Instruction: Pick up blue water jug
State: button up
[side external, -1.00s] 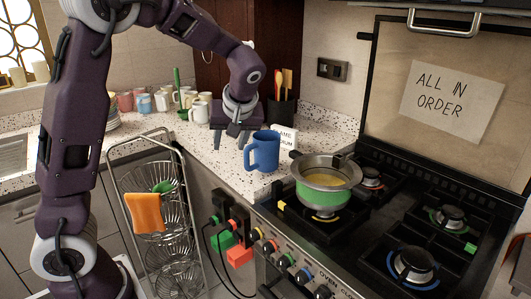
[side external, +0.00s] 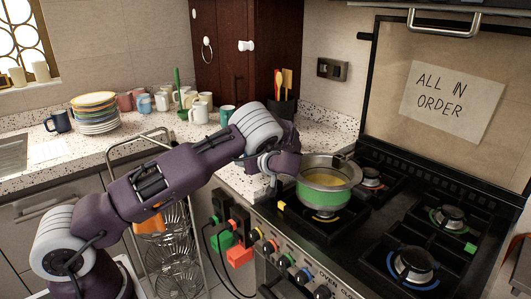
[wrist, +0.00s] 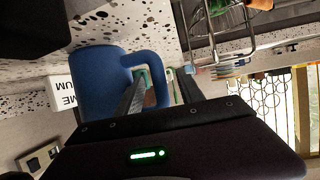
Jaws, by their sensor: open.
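The blue water jug (wrist: 95,85) is large on the left of the wrist view, with its looped handle (wrist: 155,58) facing right in the picture. My gripper (wrist: 160,80) is open. Its left finger overlaps the jug between body and handle, and its right finger is beyond the handle's outer side, so the handle lies between them in the picture. I cannot tell whether either finger touches it. In the side view my arm hides the jug and most of the gripper.
A green-banded pot (side external: 324,188) sits on the stove (side external: 400,240), just right of my gripper. A small white sign (wrist: 62,93) stands beside the jug. A utensil holder (side external: 283,108), several mugs and stacked plates (side external: 97,112) are on the counter. A wire rack (side external: 165,245) stands in front.

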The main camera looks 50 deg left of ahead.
jog(key=x, duration=0.4)
jog(key=shift+d, duration=0.1)
grip_shut()
jog(key=shift+r, duration=0.1)
dwell(1.1)
